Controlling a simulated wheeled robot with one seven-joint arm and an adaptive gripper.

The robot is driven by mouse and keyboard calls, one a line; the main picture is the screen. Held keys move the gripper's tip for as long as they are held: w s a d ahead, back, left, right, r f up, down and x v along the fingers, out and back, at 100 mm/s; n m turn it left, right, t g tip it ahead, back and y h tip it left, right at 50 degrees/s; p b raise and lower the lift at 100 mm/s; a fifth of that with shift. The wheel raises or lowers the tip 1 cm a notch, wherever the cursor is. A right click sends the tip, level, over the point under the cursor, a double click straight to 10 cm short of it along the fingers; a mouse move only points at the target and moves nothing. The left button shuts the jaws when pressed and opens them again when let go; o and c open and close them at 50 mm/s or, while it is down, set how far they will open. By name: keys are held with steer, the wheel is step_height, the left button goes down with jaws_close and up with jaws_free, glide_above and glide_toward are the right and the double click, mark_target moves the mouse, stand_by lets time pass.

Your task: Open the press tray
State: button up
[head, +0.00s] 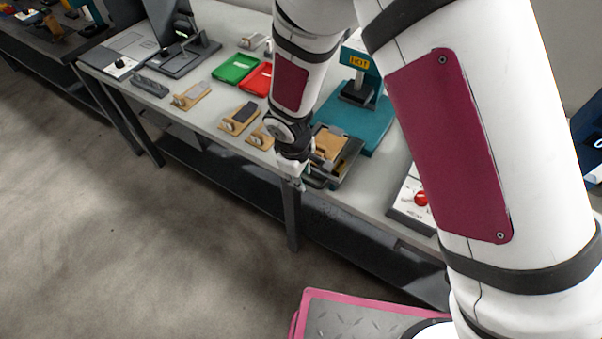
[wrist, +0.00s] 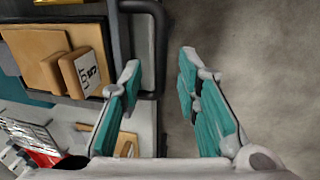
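The press (head: 360,112) is teal with a yellow HOT sign and stands near the back of the table. Its dark tray (head: 348,168) is at the press's front left, by the table's front edge, with tan pieces on it. In the wrist view a tan block marked LOT (wrist: 84,72) lies on the tray. The tray's dark bar handle (wrist: 157,40) runs along its outer side. My gripper (wrist: 160,66) is open and empty, and the handle shows between its teal-padded fingers in the picture. In the head view my gripper (head: 297,182) is beside the tray's front; the arm hides part of the press.
A green tray (head: 235,68) and a red tray (head: 257,79) lie left of the press, with several small wooden fixtures (head: 240,118) nearby. A control box with a red button (head: 421,199) stands at right. The floor before the table is clear.

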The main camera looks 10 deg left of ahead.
step_height(320, 180, up, 12)
steer(key=s, duration=0.2)
steer(key=shift+a, duration=0.35)
stand_by(0.5)
steer(key=d+r+m+t, duration=0.1)
steer(key=d+r+m, duration=0.5)
steer(key=d+r, duration=1)
steer(key=s+d+r+m+t, duration=0.1)
steer(key=s+d+r+m, duration=0.3)
steer(key=s+d, duration=0.2)
steer(key=s+d+r+m+t, duration=0.1)
steer(key=s+d+r+m, duration=0.3)
steer(key=s+d, duration=0.3)
steer(key=shift+s+r+y, duration=0.15)
steer(key=shift+s+y, duration=0.15)
steer(key=shift+s, duration=0.35)
